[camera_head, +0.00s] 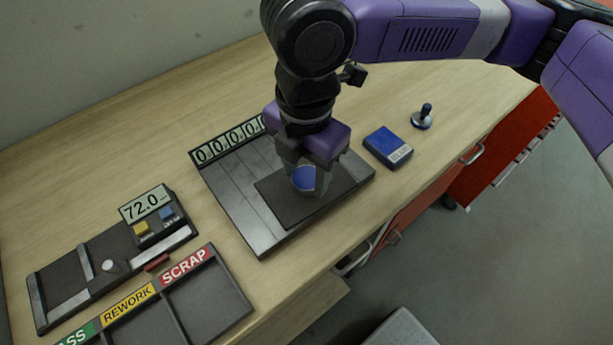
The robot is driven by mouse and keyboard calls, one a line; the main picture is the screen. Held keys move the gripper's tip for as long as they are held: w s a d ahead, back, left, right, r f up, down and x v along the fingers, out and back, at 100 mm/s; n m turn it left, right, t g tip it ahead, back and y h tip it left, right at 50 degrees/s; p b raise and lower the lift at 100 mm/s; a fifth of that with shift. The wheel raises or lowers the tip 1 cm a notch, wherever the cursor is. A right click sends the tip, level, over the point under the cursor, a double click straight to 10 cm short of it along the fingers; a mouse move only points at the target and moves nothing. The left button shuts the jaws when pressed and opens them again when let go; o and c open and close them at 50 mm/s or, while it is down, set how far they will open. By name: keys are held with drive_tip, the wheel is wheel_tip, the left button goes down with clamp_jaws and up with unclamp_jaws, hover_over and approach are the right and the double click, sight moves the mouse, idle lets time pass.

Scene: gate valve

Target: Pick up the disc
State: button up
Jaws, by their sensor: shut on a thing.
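The blue disc (304,178) is on or just above a dark square pad, between the fingers of my gripper (308,182). My gripper points down and is shut on the disc. The fingers cover part of the disc's sides, and I cannot tell whether it touches the pad. The dark pad (347,182) lies on a grey plate (238,187) with a display of zeros along its back edge.
A blue box (388,147) and a small dark knobbed stand (422,117) are to the right. A device reading 72.0 (146,204) and a sorting tray marked REWORK and SCRAP (207,300) are at the left. The table's front edge is close to the plate.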

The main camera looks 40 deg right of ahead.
sight(305, 178)
clamp_jaws()
drive_tip(key=shift+r, duration=0.15)
wheel_tip(305, 178, up, 20)
drive_tip(key=p, duration=0.1)
